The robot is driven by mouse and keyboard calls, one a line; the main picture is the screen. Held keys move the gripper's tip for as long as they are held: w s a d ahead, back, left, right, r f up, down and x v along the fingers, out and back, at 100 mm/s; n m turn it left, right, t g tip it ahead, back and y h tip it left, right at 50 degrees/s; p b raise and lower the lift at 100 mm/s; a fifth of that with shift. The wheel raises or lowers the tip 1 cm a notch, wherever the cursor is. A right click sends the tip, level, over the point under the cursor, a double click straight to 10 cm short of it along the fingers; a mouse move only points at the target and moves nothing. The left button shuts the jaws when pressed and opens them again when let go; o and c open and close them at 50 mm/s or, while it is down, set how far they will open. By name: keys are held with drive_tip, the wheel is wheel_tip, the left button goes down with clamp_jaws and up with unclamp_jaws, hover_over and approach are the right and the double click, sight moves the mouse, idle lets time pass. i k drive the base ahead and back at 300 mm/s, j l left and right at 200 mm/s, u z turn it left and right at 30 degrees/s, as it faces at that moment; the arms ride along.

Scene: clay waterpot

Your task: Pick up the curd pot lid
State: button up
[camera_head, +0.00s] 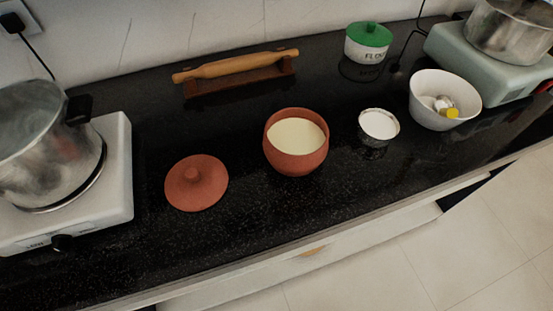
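The curd pot lid (196,190) is a round, reddish-brown clay disc with a small knob in its middle. It lies flat, knob up, on the black countertop in the head view, left of the pot. The curd pot (297,158) is a matching round clay pot. It stands upright and uncovered, filled with pale cream curd (297,135). A gap of bare counter separates lid and pot. My gripper does not show in this view.
A steel pot on a white stove (118,150) stands left of the lid. A rolling pin (240,66) on a stand lies behind. A small metal bowl (379,127), white bowl (444,100) and green-lidded container (367,43) are right. Counter before the lid is clear to the edge.

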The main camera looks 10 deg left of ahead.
sight(195, 183)
drive_tip(key=l+u, duration=0.15)
drive_tip(key=u, duration=0.3)
drive_tip(key=i+l+u, duration=0.1)
drive_tip(key=u, duration=0.35)
drive_tip(key=i+j+u, duration=0.2)
drive_tip(key=i, duration=0.25)
